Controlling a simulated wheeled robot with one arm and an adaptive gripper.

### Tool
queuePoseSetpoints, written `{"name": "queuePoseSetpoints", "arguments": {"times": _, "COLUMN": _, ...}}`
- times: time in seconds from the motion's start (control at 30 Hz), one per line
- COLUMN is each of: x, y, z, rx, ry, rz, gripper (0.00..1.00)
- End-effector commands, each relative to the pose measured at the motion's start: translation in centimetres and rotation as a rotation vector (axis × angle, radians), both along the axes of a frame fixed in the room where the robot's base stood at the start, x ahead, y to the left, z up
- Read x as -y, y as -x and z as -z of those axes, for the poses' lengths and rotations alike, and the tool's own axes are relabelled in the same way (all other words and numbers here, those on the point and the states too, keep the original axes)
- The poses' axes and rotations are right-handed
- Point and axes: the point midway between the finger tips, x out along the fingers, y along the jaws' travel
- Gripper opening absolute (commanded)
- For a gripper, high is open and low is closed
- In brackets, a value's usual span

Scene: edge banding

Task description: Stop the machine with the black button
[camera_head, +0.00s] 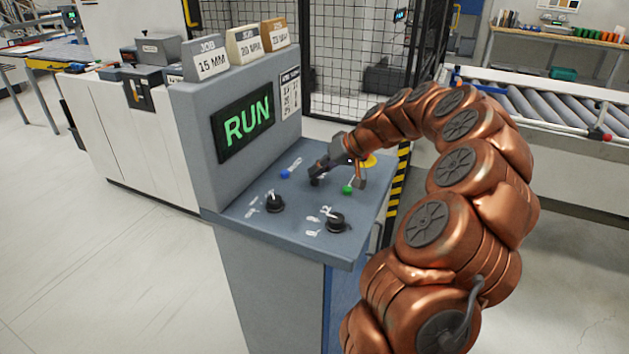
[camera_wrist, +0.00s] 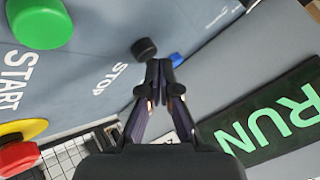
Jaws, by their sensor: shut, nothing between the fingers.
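The black button (camera_wrist: 144,48) stands on the sloping grey panel by the word STOP in the wrist view. My gripper (camera_wrist: 160,68) is shut and empty, its tips close beside the black button; whether they touch it I cannot tell. In the head view my gripper (camera_head: 320,168) is low over the panel, and the black button is hard to tell from the dark fingers. The machine's display (camera_head: 246,121) reads RUN in green; it also shows in the wrist view (camera_wrist: 268,122).
The green button (camera_wrist: 40,22) is by START. A red button on a yellow base (camera_wrist: 22,135) is near it. The blue button (camera_head: 285,174) lies left of my gripper. Two black knobs (camera_head: 275,203) (camera_head: 336,221) are at the panel's front. Job blocks (camera_head: 243,47) stand on top.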

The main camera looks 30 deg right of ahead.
Motion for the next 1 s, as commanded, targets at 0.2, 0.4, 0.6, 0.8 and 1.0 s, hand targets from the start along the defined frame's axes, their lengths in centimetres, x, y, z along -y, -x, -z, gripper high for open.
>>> {"name": "queuePoseSetpoints", "arguments": {"times": 0.2, "x": -0.01, "y": 0.0, "z": 0.24, "rx": 0.0, "ry": 0.0, "rz": 0.0, "gripper": 0.0}}
{"name": "queuePoseSetpoints", "arguments": {"times": 0.4, "x": 0.0, "y": 0.0, "z": 0.4, "rx": 0.0, "ry": 0.0, "rz": 0.0, "gripper": 0.0}}
{"name": "queuePoseSetpoints", "arguments": {"times": 0.6, "x": -0.01, "y": 0.0, "z": 0.57, "rx": 0.0, "ry": 0.0, "rz": 0.0, "gripper": 0.0}}
{"name": "queuePoseSetpoints", "arguments": {"times": 0.8, "x": -0.01, "y": 0.01, "z": 0.73, "rx": 0.0, "ry": 0.0, "rz": 0.0, "gripper": 0.0}}
{"name": "queuePoseSetpoints", "arguments": {"times": 1.0, "x": -0.01, "y": 0.0, "z": 0.91, "rx": -0.001, "ry": 0.0, "rz": -0.001, "gripper": 0.0}}
